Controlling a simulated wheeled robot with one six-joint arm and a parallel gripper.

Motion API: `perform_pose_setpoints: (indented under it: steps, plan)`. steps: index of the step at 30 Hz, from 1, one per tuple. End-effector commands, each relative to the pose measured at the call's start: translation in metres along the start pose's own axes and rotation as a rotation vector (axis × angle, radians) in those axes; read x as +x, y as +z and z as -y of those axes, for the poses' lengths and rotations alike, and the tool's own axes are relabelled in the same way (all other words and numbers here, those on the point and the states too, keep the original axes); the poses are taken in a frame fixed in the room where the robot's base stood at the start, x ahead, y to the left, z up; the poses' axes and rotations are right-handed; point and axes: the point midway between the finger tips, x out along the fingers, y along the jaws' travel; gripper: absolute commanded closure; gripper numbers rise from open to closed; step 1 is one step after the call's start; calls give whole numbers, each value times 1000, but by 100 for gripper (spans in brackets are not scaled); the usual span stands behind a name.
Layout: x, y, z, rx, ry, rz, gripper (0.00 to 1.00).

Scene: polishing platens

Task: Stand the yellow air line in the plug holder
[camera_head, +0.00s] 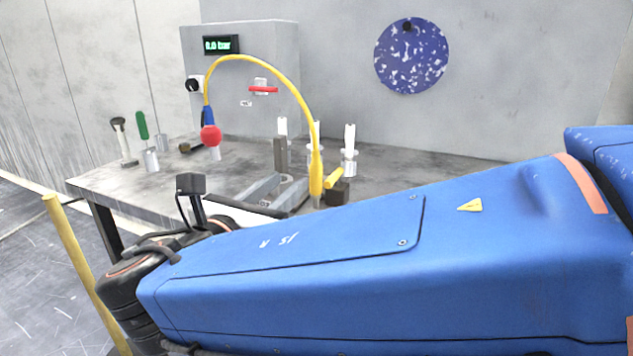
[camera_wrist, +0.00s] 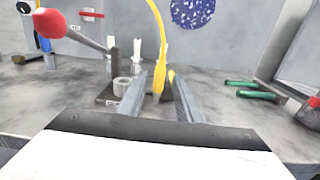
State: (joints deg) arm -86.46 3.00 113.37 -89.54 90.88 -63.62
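The yellow air line (camera_head: 258,62) arches from a blue fitting at the grey cabinet down to the bench. Its thick yellow lower end (camera_head: 316,174) hangs upright near the bench clutter. In the wrist view the air line (camera_wrist: 160,40) comes down between the two fingers of my gripper (camera_wrist: 159,82). The fingers stand apart with a gap on both sides of the line's end. A dark block (camera_head: 339,193) with a yellow bar stands beside the line's end. I cannot tell for certain which part is the plug holder.
A lever with a red knob (camera_wrist: 49,23) reaches in at upper left. A dark upright post (camera_head: 280,153) and white-topped holders (camera_head: 349,150) stand nearby. Green-handled pliers (camera_wrist: 257,95) lie to the right. The bench's left front (camera_head: 120,185) is clear.

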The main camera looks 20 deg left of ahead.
Motion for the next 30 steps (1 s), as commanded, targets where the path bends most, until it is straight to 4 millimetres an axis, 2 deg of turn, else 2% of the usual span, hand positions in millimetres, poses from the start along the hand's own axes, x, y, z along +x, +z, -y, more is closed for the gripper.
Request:
perform_pose_setpoints:
  steps: [3, 12, 23, 30]
  plan:
    - [20, 0, 1, 0, -3, 0, 68]
    - [64, 0, 1, -1, -2, 0, 68]
    - [83, 1, 1, 0, 0, 1, 68]
    - [110, 6, 4, 1, -2, 0, 68]
